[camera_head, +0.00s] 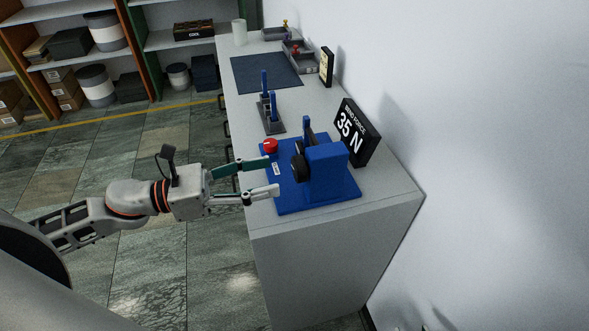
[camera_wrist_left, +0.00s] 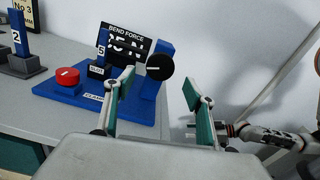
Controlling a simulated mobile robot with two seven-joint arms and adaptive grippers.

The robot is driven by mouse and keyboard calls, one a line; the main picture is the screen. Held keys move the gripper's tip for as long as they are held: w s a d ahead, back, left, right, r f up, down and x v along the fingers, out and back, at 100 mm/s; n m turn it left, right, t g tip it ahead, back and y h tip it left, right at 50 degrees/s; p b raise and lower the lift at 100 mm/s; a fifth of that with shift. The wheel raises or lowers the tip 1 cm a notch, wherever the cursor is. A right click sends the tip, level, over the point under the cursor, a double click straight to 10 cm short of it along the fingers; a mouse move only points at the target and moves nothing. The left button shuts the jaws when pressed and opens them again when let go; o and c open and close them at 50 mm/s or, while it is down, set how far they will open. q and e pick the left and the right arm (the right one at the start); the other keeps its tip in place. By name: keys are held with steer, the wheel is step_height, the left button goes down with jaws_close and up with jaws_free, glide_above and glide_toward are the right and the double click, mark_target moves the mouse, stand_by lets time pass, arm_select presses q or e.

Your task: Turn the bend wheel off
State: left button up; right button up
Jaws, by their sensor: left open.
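The bend wheel (camera_head: 299,168) is a round black wheel on the side of a blue press (camera_head: 327,170). In the left wrist view the wheel (camera_wrist_left: 160,67) faces me, with a white mark lying nearly level on it. My left gripper (camera_head: 272,176) is open and empty, just left of the wheel in the head view. In the wrist view its two green-sided fingers (camera_wrist_left: 158,84) stand apart, with the wheel beyond and between their tips. No contact shows. My right gripper (camera_wrist_left: 232,130) appears partly hidden behind a left finger; its jaws are unclear.
A red button (camera_head: 270,146) sits on the press's blue base (camera_head: 318,204). A "BEND FORCE 35 N" sign (camera_head: 357,134) stands behind. A rack with blue posts (camera_head: 272,126), a dark mat (camera_head: 265,72) and trays lie farther along the bench. The wall closes the right side.

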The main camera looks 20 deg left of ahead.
mark_target(294, 170)
arm_select(q)
steer(key=p+x, duration=0.1)
steer(key=x, duration=0.3)
steer(key=shift+w+d+r, duration=0.2)
steer(key=shift+d, duration=0.05)
steer(key=shift+p+x, duration=0.4)
steer(key=shift+x, duration=0.5)
steer(key=shift+f, duration=0.2)
steer(key=c, duration=1.1)
